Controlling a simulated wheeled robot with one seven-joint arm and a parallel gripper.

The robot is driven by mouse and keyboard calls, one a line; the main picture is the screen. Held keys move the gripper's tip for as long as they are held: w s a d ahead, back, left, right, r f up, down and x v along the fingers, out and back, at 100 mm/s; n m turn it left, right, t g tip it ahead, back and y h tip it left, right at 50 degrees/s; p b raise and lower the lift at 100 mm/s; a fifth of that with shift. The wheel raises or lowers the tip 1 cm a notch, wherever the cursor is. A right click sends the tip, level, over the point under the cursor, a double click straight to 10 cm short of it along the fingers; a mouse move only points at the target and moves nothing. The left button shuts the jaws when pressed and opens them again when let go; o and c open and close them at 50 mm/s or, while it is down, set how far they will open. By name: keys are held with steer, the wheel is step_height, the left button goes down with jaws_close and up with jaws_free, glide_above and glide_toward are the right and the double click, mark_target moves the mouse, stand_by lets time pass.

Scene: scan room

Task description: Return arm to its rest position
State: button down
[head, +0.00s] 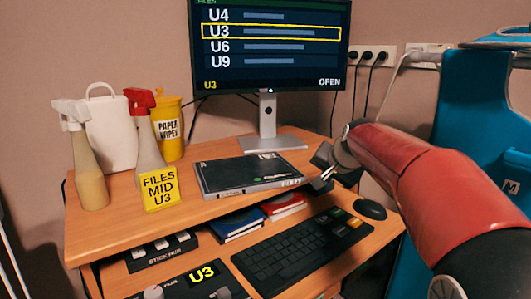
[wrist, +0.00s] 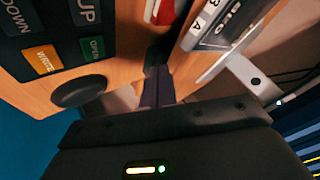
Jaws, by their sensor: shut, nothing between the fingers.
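My red arm reaches in from the right in the head view. My gripper (head: 322,180) is beside the right end of the dark flat case (head: 252,172) on the upper desk shelf, over the shelf's front edge. Its fingers are partly hidden behind the wrist in the head view. In the wrist view, the fingers (wrist: 158,80) are together and hold nothing. The keyboard and the mouse are at the left of the wrist view, and the case's labelled edge is at upper right.
The monitor (head: 270,45) stands behind, showing "U3" outlined. The keyboard (head: 290,258) and mouse (head: 370,209) lie below. A blue chair-like object (head: 470,100) is at right.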

steer(key=s+f+n, duration=0.1)
steer(key=s, duration=0.6)
steer(key=s+f+n+g, duration=0.1)
steer(key=s, duration=0.6)
steer(key=s+a+f+n+h, duration=0.1)
steer(key=s+f, duration=0.1)
steer(key=s, duration=0.5)
steer(key=shift+n+g, duration=0.3)
steer(key=shift+g, duration=0.1)
steer(key=s+f+n, duration=0.1)
steer(key=s+f, duration=0.3)
steer(key=s, duration=0.3)
steer(key=s+d+f+n+g, duration=0.1)
steer(key=s+f, duration=0.3)
steer(key=s, duration=0.2)
steer(key=shift+s+f+n+h+p, duration=0.15)
steer(key=shift+s+n+h+p, duration=0.15)
steer(key=shift+s+h+p, duration=0.1)
steer(key=shift+d, duration=0.1)
